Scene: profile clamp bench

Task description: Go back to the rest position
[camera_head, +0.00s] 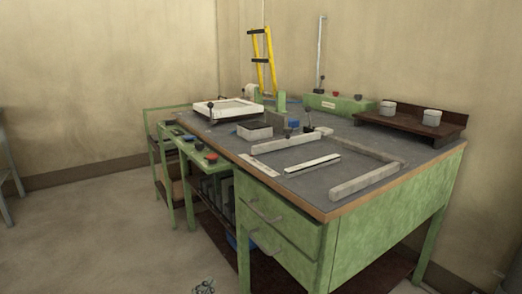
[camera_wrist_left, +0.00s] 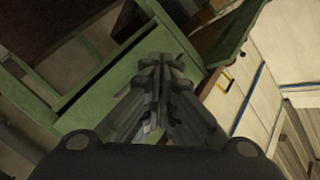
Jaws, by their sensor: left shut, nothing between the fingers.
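My left gripper (camera_wrist_left: 158,75) fills the middle of the left wrist view. Its fingers are together, with nothing between them. Green metal framework (camera_wrist_left: 110,95) and pale surfaces lie beyond the fingertips, with no visible contact. In the head view only a small dark tip of my left gripper (camera_head: 203,287) shows at the bottom edge, over the floor in front of the bench. My right gripper is in neither view. The green workbench (camera_head: 390,225) stands ahead and to the right, apart from the gripper.
On the bench top lie a pale profile frame (camera_head: 365,181), a light strip (camera_head: 313,163), a small box (camera_head: 254,131) and a wooden shelf with two cups (camera_head: 412,122). A lower green side table (camera_head: 190,150) adjoins at left.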

